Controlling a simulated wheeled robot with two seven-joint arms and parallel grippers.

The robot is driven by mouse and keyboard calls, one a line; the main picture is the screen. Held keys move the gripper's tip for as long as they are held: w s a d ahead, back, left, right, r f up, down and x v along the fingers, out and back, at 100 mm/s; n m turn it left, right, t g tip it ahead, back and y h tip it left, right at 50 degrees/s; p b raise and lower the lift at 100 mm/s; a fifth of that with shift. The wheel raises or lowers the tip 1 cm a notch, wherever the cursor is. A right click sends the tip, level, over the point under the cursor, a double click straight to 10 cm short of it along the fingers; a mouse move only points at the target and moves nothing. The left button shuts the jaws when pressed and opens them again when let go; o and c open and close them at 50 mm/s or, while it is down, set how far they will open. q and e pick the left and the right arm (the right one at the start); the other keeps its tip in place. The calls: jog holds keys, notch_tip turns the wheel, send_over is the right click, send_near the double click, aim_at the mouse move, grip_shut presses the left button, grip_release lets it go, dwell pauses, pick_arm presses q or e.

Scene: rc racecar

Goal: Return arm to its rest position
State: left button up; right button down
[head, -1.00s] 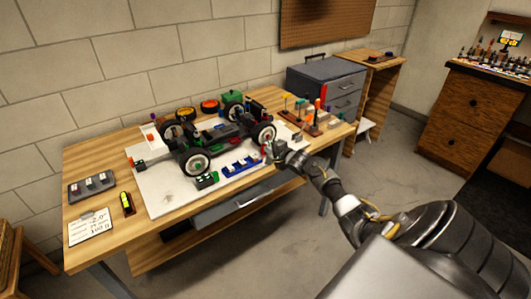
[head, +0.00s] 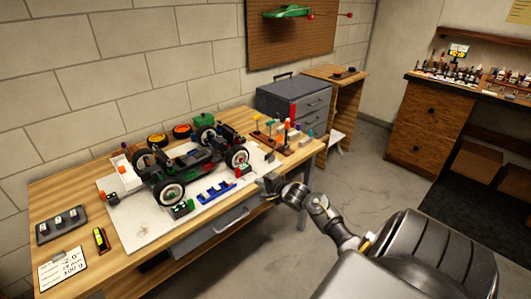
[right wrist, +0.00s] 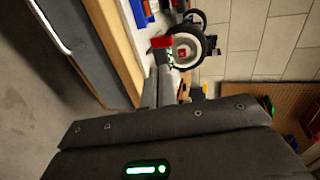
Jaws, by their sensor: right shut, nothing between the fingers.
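My right gripper (head: 268,186) is shut and empty, at the front edge of the workbench (head: 55,190), to the right of the blue holder (head: 216,191). In the right wrist view its fingers (right wrist: 158,86) lie together, pointing towards the bench and a car wheel (right wrist: 184,51). The RC car chassis (head: 195,165), with black wheels, stands on a white mat (head: 150,230), apart from the gripper. My left gripper is not in view.
A tool rack (head: 275,132) stands on the bench's right part, and a grey drawer cabinet (head: 290,100) is behind it. A dark tray (head: 60,225), a yellow-black device (head: 100,239) and a white card (head: 62,270) lie at left. The floor to the right is open.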

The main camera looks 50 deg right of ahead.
jog(key=v, duration=0.2)
jog(key=shift+s+r, duration=0.15)
jog(key=shift+s, duration=0.15)
